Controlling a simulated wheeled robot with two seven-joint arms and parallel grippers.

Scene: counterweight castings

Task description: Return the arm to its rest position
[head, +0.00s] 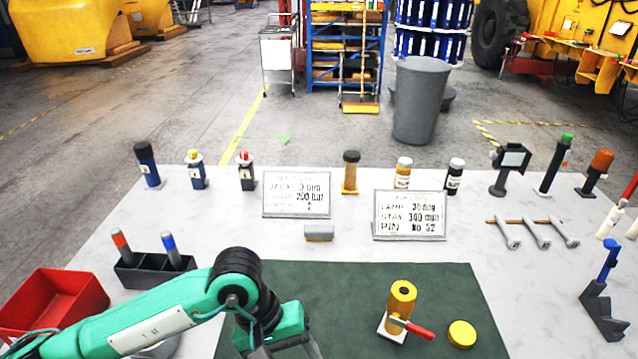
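My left arm (150,322), green with a black joint, reaches in from the lower left over the table. Its wrist bends down over the left part of the dark green mat (440,290). My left gripper (285,347) is cut off by the bottom edge of the picture. Its fingertips are hidden, so I cannot tell whether it is open or holds anything. My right arm and gripper are not in view.
A yellow cylinder (401,296) on a white base, a red-handled tool (418,331) and a yellow disc (462,334) are on the mat. A red bin (60,300) and a black holder (140,277) stand near my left arm. Signs and bottles line the back.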

